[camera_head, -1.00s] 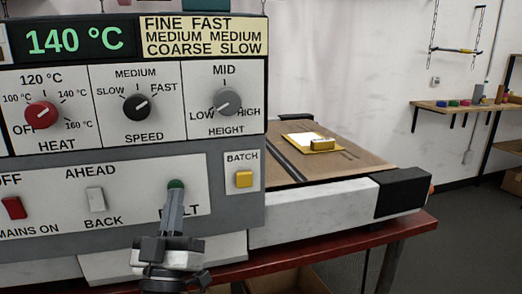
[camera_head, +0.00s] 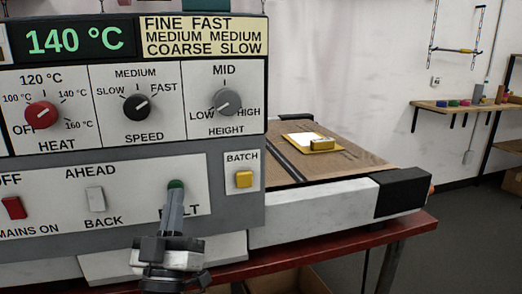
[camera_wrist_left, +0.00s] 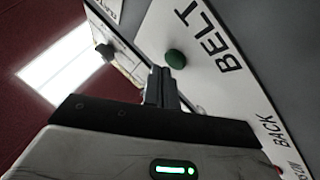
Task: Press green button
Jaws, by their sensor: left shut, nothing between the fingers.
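The green button (camera_head: 176,184) sits on the lower white panel of the machine, above the word BELT. In the head view its lower part is hidden by my left gripper (camera_head: 175,194), which is shut and empty with its fingertips at the button's lower edge. My right gripper is not in view.
Three knobs are above. A brown belt (camera_head: 290,165) carries a yellow-edged white item (camera_head: 308,142) at the right.

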